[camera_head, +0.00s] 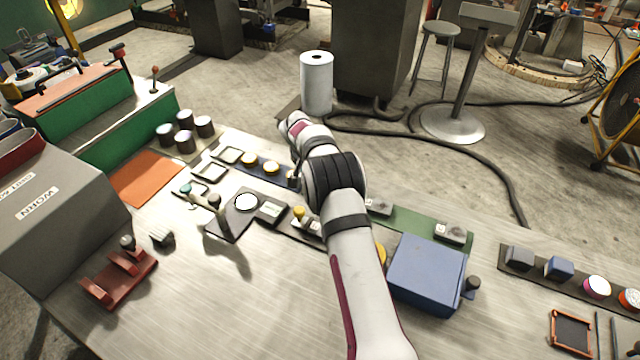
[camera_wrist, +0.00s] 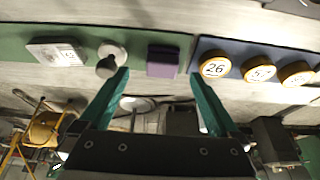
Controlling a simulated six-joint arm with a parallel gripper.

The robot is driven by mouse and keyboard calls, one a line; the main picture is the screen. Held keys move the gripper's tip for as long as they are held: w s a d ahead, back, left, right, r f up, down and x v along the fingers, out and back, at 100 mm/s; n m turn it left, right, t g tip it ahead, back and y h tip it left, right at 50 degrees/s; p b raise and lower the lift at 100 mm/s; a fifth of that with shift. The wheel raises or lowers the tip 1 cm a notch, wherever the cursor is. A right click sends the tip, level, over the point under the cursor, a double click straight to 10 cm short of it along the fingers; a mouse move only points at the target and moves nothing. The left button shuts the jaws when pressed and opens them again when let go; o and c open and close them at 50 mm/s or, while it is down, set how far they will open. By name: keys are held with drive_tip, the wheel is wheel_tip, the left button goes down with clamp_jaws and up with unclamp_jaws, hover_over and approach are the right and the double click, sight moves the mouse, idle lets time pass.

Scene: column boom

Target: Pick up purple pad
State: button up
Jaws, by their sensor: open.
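The purple pad (camera_wrist: 163,62) is a small square block on a green mat (camera_wrist: 20,42) in the wrist view, near the mat's right end. My gripper (camera_wrist: 159,76) is open, with its teal fingers spread to either side of the pad in the picture and nothing held between them. The fingertips appear apart from the pad; the exact distance is hard to tell. In the head view the pad is hidden behind my arm, and the fingers are not clearly seen there.
A knob-topped grey piece (camera_wrist: 110,58) stands left of the pad, beside a white labelled block (camera_wrist: 57,55). Numbered yellow discs (camera_wrist: 215,66) sit on a blue mat to its right. In the head view, a blue box (camera_head: 428,272) and paper roll (camera_head: 316,82) stand near my arm.

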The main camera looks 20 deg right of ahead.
drive_tip(key=x, duration=0.5)
drive_tip(key=shift+w+d+r, duration=0.1)
drive_tip(key=shift+w, duration=0.2)
drive_tip(key=c, duration=1.4)
